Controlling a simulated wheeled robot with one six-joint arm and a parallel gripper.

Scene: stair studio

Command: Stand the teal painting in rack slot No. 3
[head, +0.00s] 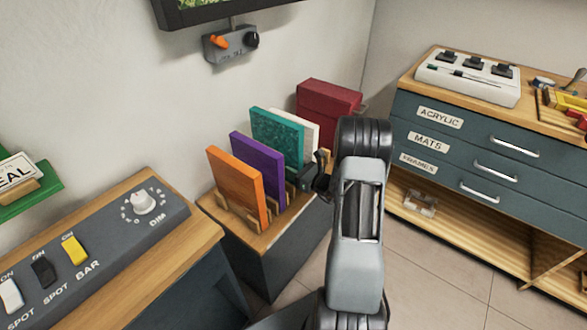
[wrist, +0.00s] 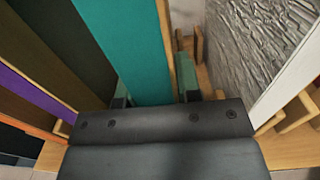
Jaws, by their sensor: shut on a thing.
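The teal painting (head: 277,135) stands upright between the purple painting (head: 258,168) and a white one (head: 301,125) in the head view. My gripper (head: 308,176) is at its near edge. In the wrist view the teal painting (wrist: 125,45) runs between the two fingers, and my gripper (wrist: 152,94) is shut on it. The wooden rack (head: 228,213) holds an orange painting (head: 237,183) at its near end. The teal painting's lower edge and the slot numbers are hidden, so I cannot tell whether it is seated in a slot.
A dark red box (head: 328,100) stands behind the rack. A switch panel (head: 100,240) is at the left. A drawer cabinet (head: 480,150) stands at the right. In the wrist view a grey textured surface (wrist: 260,45) lies right of the teal painting, with a gap between.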

